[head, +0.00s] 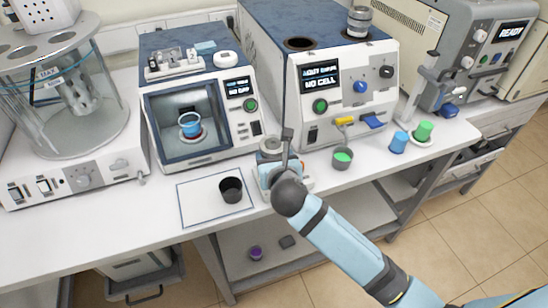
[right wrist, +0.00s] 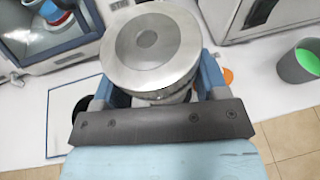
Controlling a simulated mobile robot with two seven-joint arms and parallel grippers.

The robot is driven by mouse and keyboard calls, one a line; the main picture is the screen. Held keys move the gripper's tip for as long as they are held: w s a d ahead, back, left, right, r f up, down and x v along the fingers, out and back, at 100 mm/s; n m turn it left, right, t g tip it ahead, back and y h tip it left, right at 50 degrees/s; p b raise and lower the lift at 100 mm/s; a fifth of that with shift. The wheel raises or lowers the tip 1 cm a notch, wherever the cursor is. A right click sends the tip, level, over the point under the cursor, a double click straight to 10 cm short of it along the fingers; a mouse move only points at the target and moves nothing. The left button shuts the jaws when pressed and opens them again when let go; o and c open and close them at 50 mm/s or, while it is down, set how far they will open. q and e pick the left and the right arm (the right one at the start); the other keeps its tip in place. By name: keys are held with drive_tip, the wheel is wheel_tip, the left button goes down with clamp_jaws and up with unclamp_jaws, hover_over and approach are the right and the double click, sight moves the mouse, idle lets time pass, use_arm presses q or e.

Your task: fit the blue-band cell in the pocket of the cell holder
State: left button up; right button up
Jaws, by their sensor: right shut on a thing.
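My right gripper (head: 268,172) is low over the front of the bench, between the two central machines. It is shut on a round metal cylinder (right wrist: 152,48), likely the cell, with a flat top and a darker disc at its centre. The cylinder's silver top also shows in the head view (head: 271,147). Its side is mostly hidden by the fingers, so I cannot see a blue band or tell whether it touches the bench. A dark round opening (head: 300,44) is in the top of the middle machine; I cannot tell whether it is the holder's pocket. My left gripper is not in view.
A banded metal cylinder (head: 358,22) stands on the middle machine (head: 345,95), whose display reads NO CELL. A black cup (head: 231,189) stands on a blue-edged mat (head: 198,206). A green-filled cup (head: 342,158) is to the right.

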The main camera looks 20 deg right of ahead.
drive_tip(key=shift+f, duration=0.15)
drive_tip(key=shift+f, duration=0.5)
drive_tip(key=shift+f, duration=0.1)
drive_tip(key=shift+f, duration=0.75)
drive_tip(key=o, duration=1.2)
drive_tip(key=shift+o, duration=0.2)
drive_tip(key=shift+s, duration=0.15)
